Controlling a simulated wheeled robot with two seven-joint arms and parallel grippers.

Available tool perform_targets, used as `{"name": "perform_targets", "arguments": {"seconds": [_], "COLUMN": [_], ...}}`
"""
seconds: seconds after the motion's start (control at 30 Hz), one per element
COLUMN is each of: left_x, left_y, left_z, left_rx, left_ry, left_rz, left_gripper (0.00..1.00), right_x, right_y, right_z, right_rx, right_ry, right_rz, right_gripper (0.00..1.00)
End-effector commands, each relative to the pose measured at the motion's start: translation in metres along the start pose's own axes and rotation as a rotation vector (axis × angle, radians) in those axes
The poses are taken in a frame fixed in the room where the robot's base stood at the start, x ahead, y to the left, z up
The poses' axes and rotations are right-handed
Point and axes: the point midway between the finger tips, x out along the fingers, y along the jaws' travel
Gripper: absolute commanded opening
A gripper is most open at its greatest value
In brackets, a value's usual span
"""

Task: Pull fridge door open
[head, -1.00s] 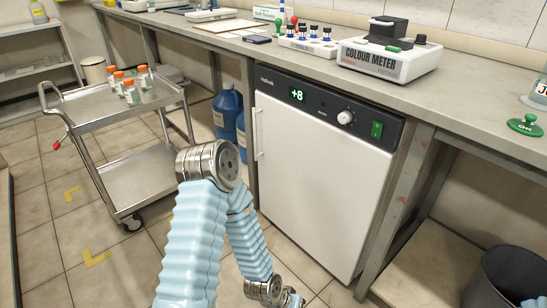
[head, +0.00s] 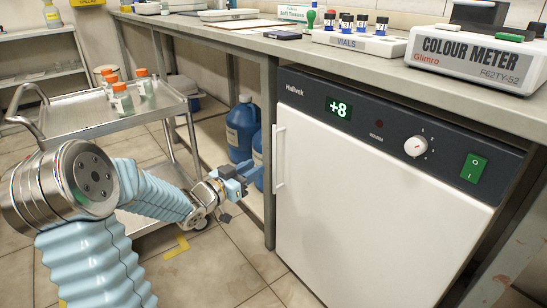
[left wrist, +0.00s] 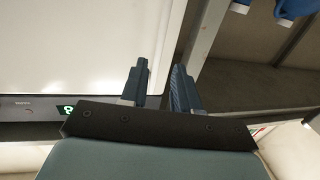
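The white fridge door (head: 355,205) is shut under the bench, below a dark control panel (head: 385,125) reading +8. Its slim vertical white handle (head: 280,157) is on the door's left edge. My left gripper (head: 252,172) is just left of the handle, apart from it in the picture, its fingers pointing towards the fridge. In the left wrist view its two fingers (left wrist: 160,68) stand apart with nothing seen between them, near the edge of the fridge door (left wrist: 85,45). I cannot make out the handle there. My right gripper is not in view.
A steel trolley (head: 75,115) with orange-capped bottles (head: 122,97) stands at left. Blue jugs (head: 242,128) stand under the bench, behind the left gripper. A bench leg (head: 268,150) is close to the handle. The floor (head: 215,270) before the fridge is clear.

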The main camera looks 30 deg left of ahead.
Motion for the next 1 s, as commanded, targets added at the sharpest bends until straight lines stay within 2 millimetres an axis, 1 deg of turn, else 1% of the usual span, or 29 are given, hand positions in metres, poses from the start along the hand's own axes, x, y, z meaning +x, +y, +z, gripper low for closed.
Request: {"name": "perform_targets", "arguments": {"seconds": [0.03,0.2,0.3,0.4,0.5,0.6,0.83,1.0], "left_x": [0.013,0.052,0.071,0.084,0.091,0.095,0.095,0.095], "left_y": [0.001,0.001,0.001,0.001,0.0,0.0,0.0,0.0], "left_z": [0.002,0.002,0.002,0.002,0.001,0.001,0.001,0.001], "left_rx": [-0.002,-0.003,-0.003,-0.003,-0.002,-0.002,-0.002,-0.002], "left_ry": [0.002,0.001,0.001,0.0,-0.001,-0.001,-0.001,-0.002], "left_rz": [0.004,0.003,0.001,0.001,-0.001,-0.001,-0.001,-0.001], "left_gripper": [0.31,0.31,0.31,0.31,0.31,0.31,0.31,0.05], "right_x": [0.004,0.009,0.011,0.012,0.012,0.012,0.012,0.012], "right_y": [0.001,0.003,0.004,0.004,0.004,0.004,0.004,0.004], "right_z": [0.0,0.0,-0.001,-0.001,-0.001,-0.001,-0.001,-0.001], "right_rx": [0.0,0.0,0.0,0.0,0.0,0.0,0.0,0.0], "right_ry": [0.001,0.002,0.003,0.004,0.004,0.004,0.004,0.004], "right_rz": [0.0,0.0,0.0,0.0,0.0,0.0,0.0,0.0], "right_gripper": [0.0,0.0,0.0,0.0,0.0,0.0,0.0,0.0]}}
